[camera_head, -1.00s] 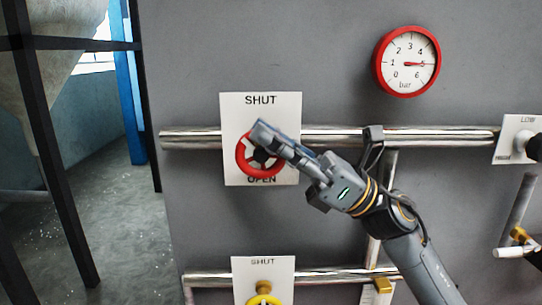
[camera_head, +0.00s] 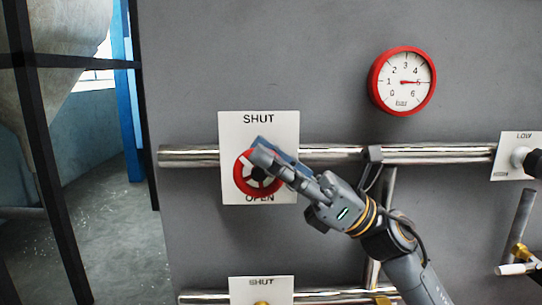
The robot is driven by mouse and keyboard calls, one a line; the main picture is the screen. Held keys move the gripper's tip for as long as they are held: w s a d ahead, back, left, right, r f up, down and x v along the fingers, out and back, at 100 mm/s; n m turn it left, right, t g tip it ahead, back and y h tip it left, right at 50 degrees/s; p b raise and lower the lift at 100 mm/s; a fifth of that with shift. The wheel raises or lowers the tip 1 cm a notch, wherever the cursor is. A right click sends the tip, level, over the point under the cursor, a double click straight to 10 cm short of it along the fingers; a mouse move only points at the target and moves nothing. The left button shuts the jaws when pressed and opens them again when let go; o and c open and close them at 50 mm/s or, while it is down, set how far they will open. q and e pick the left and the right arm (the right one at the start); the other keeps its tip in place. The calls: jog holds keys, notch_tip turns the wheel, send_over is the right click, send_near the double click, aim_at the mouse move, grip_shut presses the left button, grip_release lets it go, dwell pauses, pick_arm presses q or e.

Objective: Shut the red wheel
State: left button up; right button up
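The red wheel (camera_head: 241,181) is on a pipe, in front of a white plate (camera_head: 232,132) marked SHUT above and OPEN below. My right gripper (camera_head: 262,150) is at the wheel's upper right and covers part of its rim. The fingers appear to be at or on the rim. Whether they grip it cannot be told, as the finger gap is hidden. My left gripper is not in view.
A red-rimmed pressure gauge (camera_head: 403,81) hangs at upper right. A chrome pipe (camera_head: 190,156) runs across the grey panel. A second SHUT plate (camera_head: 240,288) is below, and a LOW plate (camera_head: 510,147) with a black knob is at right. Dark posts stand at left.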

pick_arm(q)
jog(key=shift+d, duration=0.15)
pick_arm(e)
jog(key=v, duration=1.2)
jog(key=shift+r, duration=0.1)
